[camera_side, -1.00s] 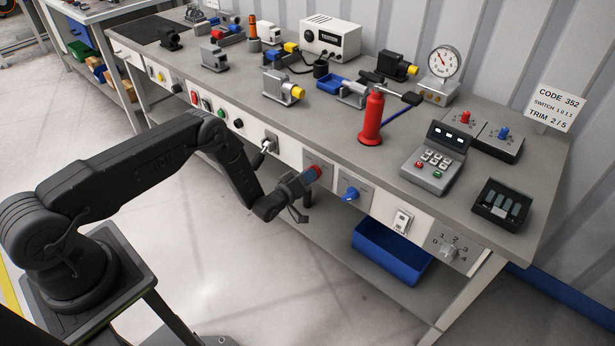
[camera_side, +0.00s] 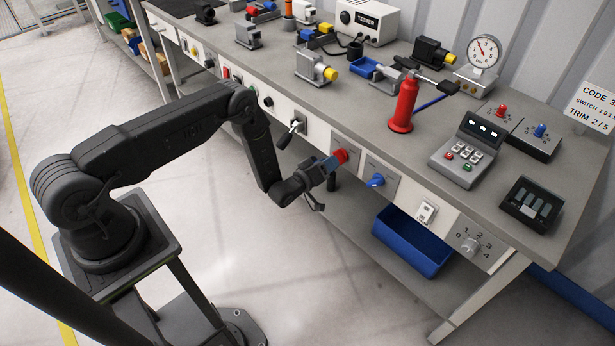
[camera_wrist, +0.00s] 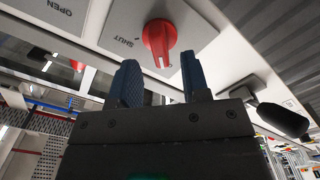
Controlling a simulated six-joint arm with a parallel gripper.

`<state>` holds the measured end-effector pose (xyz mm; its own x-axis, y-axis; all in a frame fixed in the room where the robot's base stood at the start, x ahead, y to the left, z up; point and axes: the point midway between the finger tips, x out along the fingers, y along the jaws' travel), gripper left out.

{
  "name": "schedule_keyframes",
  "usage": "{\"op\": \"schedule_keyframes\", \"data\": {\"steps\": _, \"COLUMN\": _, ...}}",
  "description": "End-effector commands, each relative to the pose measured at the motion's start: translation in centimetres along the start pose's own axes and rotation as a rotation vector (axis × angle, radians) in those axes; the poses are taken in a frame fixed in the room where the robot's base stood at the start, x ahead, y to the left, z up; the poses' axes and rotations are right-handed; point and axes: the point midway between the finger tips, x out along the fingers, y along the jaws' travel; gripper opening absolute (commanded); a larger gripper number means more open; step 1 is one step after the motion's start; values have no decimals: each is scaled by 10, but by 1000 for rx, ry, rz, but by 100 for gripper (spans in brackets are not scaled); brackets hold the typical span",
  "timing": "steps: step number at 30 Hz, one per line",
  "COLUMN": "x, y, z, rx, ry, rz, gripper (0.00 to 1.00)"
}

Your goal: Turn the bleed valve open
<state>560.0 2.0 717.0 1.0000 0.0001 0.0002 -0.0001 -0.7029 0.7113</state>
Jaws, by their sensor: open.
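The red valve knob (camera_side: 340,156) sits on a plate on the bench's front panel. In the wrist view the red knob (camera_wrist: 160,42) has a slotted grip and a plate marked SHUT beside it. My gripper (camera_side: 328,168) is just in front of the knob, its blue fingers partly hiding it in the side view. In the wrist view my gripper (camera_wrist: 160,75) is open, one finger to each side of the knob's lower end. The fingers look apart from the knob; exact depth is hard to tell.
A blue knob (camera_side: 376,180) is right of the red one, and a black-handled lever (camera_side: 290,131) is left of it. A plate marked OPEN (camera_wrist: 50,12) shows at the wrist view's upper left. A blue bin (camera_side: 412,243) stands on the lower shelf.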

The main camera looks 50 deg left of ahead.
Motion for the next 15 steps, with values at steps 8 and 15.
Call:
{"op": "schedule_keyframes", "data": {"steps": 8, "x": -64, "y": -1, "z": 0, "rx": -1, "ry": -2, "rz": -4, "gripper": 43}}
{"op": "schedule_keyframes", "data": {"steps": 15, "x": -99, "y": 0, "z": 0, "rx": -1, "ry": -1, "rz": -1, "gripper": 43}}
